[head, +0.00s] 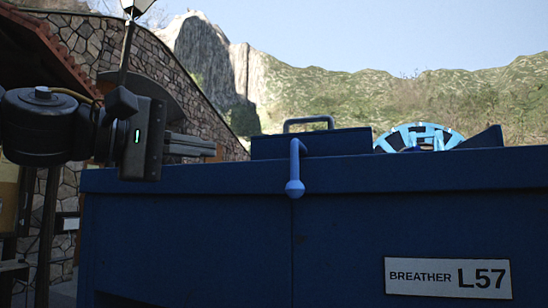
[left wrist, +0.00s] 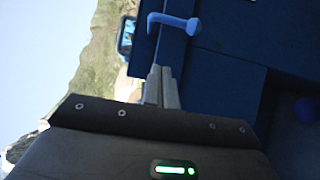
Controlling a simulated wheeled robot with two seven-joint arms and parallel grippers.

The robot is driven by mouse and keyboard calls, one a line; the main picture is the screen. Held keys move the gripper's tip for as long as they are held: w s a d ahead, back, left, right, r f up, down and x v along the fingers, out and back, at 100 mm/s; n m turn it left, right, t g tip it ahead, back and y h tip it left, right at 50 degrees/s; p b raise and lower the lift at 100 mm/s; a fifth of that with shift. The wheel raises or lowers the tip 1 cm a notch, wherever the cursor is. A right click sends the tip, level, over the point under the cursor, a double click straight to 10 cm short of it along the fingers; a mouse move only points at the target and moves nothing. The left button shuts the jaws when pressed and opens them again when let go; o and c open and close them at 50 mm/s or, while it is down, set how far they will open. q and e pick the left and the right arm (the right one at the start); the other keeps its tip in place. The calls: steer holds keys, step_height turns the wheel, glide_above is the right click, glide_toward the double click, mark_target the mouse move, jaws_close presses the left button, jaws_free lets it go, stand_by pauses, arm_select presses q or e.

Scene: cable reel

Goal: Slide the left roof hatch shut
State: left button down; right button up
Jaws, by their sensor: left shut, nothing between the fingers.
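A raised dark blue panel (head: 345,142) with a grey bar handle (head: 309,121) stands on top of the blue housing (head: 190,225); it looks like the left roof hatch. To its right, the rim of a light blue reel (head: 425,131) shows above the roof edge, so the roof looks open there. My left gripper (head: 205,147) is shut and empty, left of the panel and apart from it, with its fingers pointing right. In the left wrist view the shut fingers (left wrist: 161,80) show near the edge of the housing. My right gripper is not in view.
A blue hooked pipe (head: 295,165) with a rounded end hangs over the front edge before the panel; it also shows in the left wrist view (left wrist: 175,21). A sign (head: 447,278) reads "BREATHER L57". A stone wall (head: 90,45) stands at the left. The air above the roof is clear.

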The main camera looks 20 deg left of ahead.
arm_select(q)
steer(key=s+d+p+x, duration=0.1)
steer(key=p+x, duration=0.4)
steer(key=x, duration=0.7)
steer(key=shift+s+d+p, duration=0.3)
steer(key=shift+s+d, duration=0.05)
steer(key=shift+d, duration=0.4)
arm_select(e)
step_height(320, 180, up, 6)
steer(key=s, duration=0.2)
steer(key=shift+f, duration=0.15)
arm_select(q)
steer(key=shift+r, duration=0.1)
